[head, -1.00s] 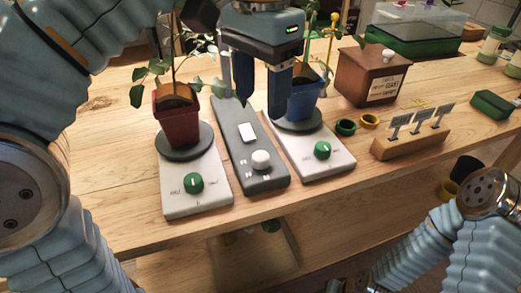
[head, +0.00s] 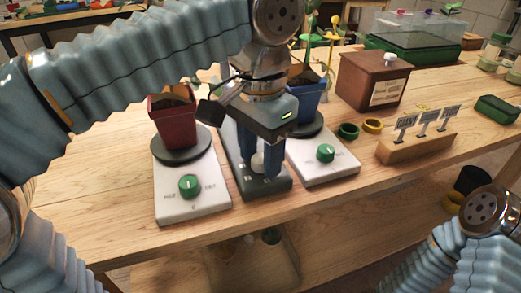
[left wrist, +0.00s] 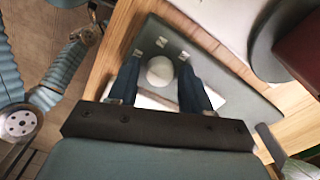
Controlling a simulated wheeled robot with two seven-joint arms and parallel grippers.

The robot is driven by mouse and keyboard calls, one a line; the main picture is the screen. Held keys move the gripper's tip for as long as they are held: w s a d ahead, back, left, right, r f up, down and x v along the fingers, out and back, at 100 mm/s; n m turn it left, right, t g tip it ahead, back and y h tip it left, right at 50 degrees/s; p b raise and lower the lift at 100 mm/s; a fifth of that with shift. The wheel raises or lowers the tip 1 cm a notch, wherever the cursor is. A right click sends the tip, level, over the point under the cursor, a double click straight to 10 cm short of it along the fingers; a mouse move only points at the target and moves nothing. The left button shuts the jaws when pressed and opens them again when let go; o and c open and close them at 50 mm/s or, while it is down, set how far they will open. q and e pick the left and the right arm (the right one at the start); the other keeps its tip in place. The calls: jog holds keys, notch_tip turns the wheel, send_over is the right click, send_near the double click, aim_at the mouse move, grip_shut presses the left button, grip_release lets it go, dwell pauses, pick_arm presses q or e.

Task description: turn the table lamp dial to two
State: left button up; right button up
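The table lamp's dial is a white round knob (head: 257,162) on a dark grey base (head: 278,185) between two white units. In the left wrist view the knob (left wrist: 160,71) sits between my left gripper's (left wrist: 159,66) two dark blue fingers, with a gap on each side. In the head view my left gripper (head: 259,165) points down over the base, open, its fingers on either side of the knob. The dial's marks are too small or hidden to read. My right arm shows at the lower right; its fingers cannot be made out.
White units with green knobs stand left (head: 190,186) and right (head: 325,153) of the base. They hold a red pot (head: 172,125) and a blue pot (head: 309,100). A brown box (head: 371,78), rings and a wooden label block (head: 415,146) are to the right.

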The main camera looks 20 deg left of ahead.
pick_arm(q)
jog(key=c, duration=0.8)
jog(key=shift+m, duration=0.3)
jog(key=shift+r+m+p, duration=0.15)
jog(key=shift+m+p, duration=0.65)
jog(key=shift+p, duration=0.05)
jog(key=m+p, duration=0.2)
jog(key=m, duration=0.2)
jog(key=m+p, duration=0.1)
jog(key=m, duration=0.2)
jog(key=shift+m+p, duration=0.3)
jog(key=shift+m, duration=1)
